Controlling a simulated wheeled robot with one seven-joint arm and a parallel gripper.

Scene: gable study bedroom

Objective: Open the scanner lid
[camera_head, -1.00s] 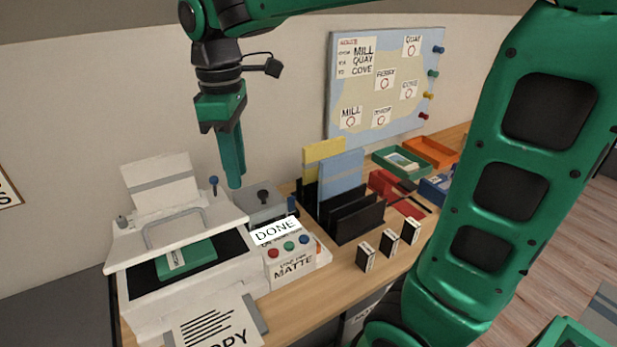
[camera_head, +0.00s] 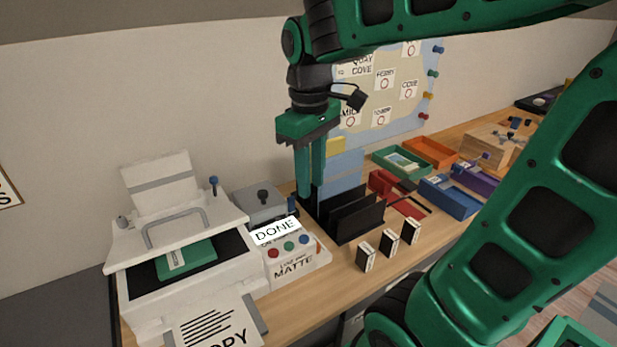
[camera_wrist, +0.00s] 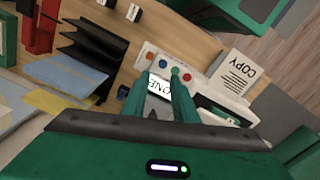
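The white scanner (camera_head: 185,300) stands at the left end of the desk in the head view. Its white lid (camera_head: 125,250), with a grey arched handle (camera_head: 175,222), sits above a dark bed (camera_head: 145,280). A green booklet (camera_head: 187,259) lies on that bed under the lid's front edge. The scanner also shows in the wrist view (camera_wrist: 230,82). My gripper (camera_head: 311,193) points down near the file rack, right of the scanner and apart from the lid. In the wrist view its two fingers (camera_wrist: 159,78) are apart and empty.
A button box (camera_head: 297,268) with a DONE sign (camera_head: 275,233) stands right of the scanner, before a grey box (camera_head: 257,205). A black file rack (camera_head: 358,222) and several small black-and-white blocks (camera_head: 389,243) are farther right. A COPY sheet (camera_head: 215,327) sticks out in front.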

